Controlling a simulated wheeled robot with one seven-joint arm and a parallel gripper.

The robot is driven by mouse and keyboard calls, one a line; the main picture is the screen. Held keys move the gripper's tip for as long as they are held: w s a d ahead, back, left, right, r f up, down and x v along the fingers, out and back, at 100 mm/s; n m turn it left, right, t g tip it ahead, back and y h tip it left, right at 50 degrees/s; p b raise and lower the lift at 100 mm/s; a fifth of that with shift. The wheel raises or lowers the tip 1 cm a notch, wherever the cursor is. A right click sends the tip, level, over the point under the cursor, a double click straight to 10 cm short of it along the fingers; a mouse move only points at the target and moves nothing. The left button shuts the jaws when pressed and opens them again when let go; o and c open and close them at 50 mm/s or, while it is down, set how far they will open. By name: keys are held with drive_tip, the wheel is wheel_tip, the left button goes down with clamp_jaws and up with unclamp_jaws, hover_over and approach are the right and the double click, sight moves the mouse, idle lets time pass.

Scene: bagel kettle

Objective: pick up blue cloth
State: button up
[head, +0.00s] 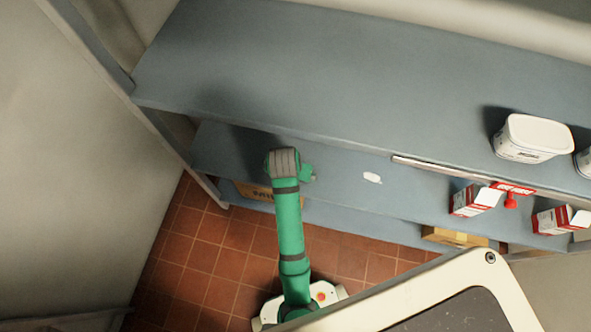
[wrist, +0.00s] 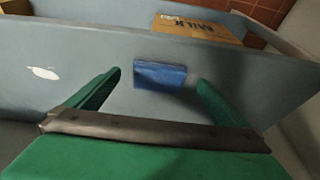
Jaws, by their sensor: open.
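The blue cloth (wrist: 160,75) shows in the wrist view as a small folded rectangle on the grey-blue shelf (wrist: 60,50). My gripper (wrist: 160,84) is open, with one green finger to the left of the cloth and one to the right. The fingers look apart from the cloth, and nothing is between them in their grip. In the head view my green arm reaches to the lower shelf (head: 345,170), and the cloth is hidden there.
A brown box with lettering (wrist: 195,27) sits beyond the shelf edge. A white tub (head: 532,138) stands on the upper shelf (head: 350,70).

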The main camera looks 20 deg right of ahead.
drive_tip(key=shift+w+d, duration=0.55)
drive_tip(key=shift+w, duration=0.3)
drive_tip(key=shift+x, duration=2.5)
drive_tip(key=shift+w, duration=0.1)
drive_tip(key=c, duration=1.1)
drive_tip(key=shift+r, duration=0.15)
